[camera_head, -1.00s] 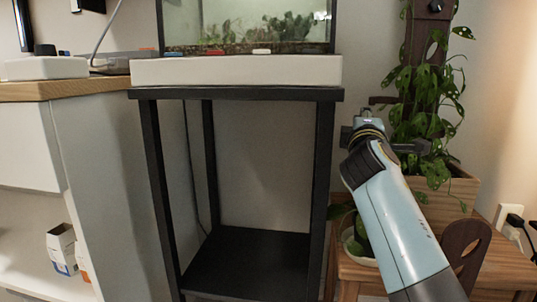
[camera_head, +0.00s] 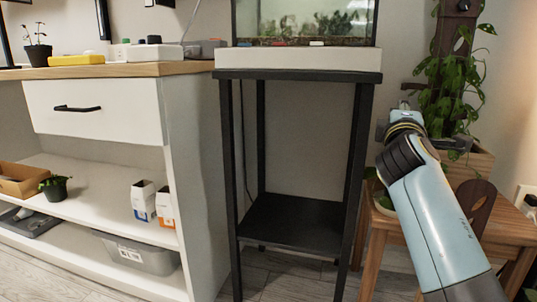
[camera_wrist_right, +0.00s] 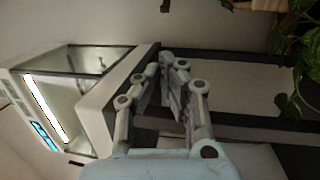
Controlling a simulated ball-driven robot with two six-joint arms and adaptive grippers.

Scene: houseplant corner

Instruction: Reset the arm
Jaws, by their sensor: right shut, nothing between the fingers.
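My right arm comes in from the lower right of the head view, and its blue-grey link ends near the right gripper (camera_head: 405,108). The gripper is in front of the trailing plant (camera_head: 455,90) and right of the black stand; most of it is hidden behind the wrist. In the right wrist view the two jointed fingers (camera_wrist_right: 163,60) are close together, shut, with nothing between them. Beyond them are the tank's white base (camera_wrist_right: 105,112) and the dark stand. My left gripper is in neither view.
A fish tank (camera_head: 305,22) stands on a black stand (camera_head: 300,76). Left is a white cabinet (camera_head: 95,105) with a wooden top, small pots and boxes. A wooden stool (camera_head: 400,228) and planter (camera_head: 480,165) stand behind my right arm. Grey floor shows between stand and cabinet.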

